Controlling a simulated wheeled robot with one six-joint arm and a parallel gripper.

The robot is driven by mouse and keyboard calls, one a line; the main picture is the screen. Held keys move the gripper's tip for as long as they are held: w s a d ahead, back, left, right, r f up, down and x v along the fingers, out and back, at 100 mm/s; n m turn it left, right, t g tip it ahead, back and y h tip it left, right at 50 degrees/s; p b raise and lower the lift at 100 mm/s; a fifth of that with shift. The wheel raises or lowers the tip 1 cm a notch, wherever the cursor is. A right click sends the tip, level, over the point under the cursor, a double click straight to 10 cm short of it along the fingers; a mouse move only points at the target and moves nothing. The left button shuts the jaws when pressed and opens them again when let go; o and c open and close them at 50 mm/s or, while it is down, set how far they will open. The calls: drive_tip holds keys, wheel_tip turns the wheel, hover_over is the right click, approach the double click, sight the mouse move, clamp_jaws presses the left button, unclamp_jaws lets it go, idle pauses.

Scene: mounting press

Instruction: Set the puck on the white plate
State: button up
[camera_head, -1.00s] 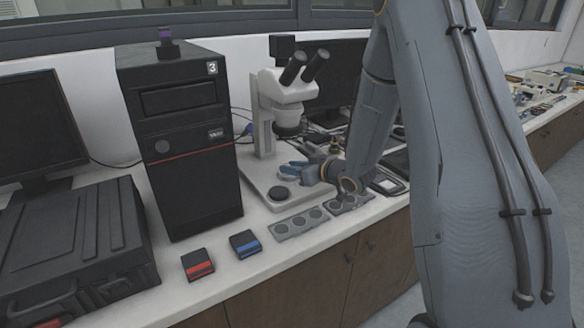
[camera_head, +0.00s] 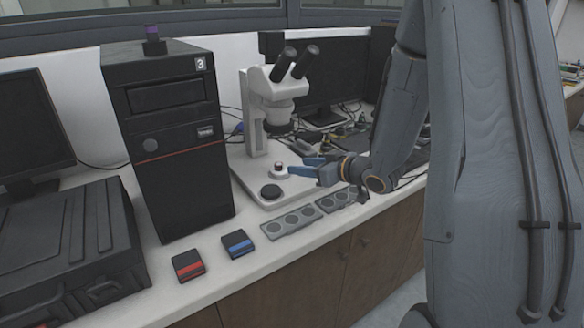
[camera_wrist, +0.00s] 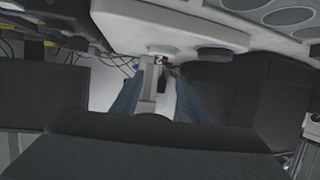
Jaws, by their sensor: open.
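A small puck (camera_head: 279,166) with dark and red parts sits upright on a low white round plate (camera_head: 279,175), on the microscope's white base (camera_head: 243,180). My gripper (camera_head: 299,168) is open, its blue fingers level beside the plate on the right, pointing left towards it. In the wrist view, my gripper (camera_wrist: 160,75) has its two fingers apart with nothing held between them. The puck (camera_wrist: 160,60) shows small just past the fingertips, and appears clear of them.
The microscope (camera_head: 270,95) rises behind the plate. A black disc (camera_head: 271,191) lies on its base in front. Two grey trays with round recesses (camera_head: 291,221) (camera_head: 337,200) lie along the bench edge. A black computer tower (camera_head: 172,130) stands left; red-striped (camera_head: 188,266) and blue-striped (camera_head: 237,243) boxes lie before it.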

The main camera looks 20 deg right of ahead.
drive_tip(key=s+d+h, duration=0.1)
drive_tip(key=s+d+m+g+h, duration=0.1)
drive_tip(key=h, duration=0.1)
drive_tip(key=s+d+f+m+g+h, duration=0.1)
drive_tip(key=s, duration=0.1)
drive_tip(key=shift+h, duration=0.4)
drive_tip(key=s+g, duration=0.1)
drive_tip(key=s, duration=0.1)
drive_tip(key=s+f+m+g+h, duration=0.1)
drive_tip(key=s, duration=0.1)
drive_tip(key=s+g+h, duration=0.1)
drive_tip(key=s, duration=0.1)
drive_tip(key=shift+s+a+f+m, duration=0.1)
drive_tip(key=shift+a+f+m, duration=0.1)
drive_tip(key=shift+m, duration=0.2)
drive_tip(key=s+a+m+g, duration=0.1)
drive_tip(key=s+a+g, duration=0.2)
drive_tip(key=s, duration=0.5)
drive_tip(key=s+a+m+g, duration=0.1)
drive_tip(key=s+a+g, duration=0.2)
drive_tip(key=s, duration=0.6)
drive_tip(key=shift+a+g, duration=0.3)
drive_tip(key=shift+a, duration=0.15)
drive_tip(key=shift+s, duration=0.1)
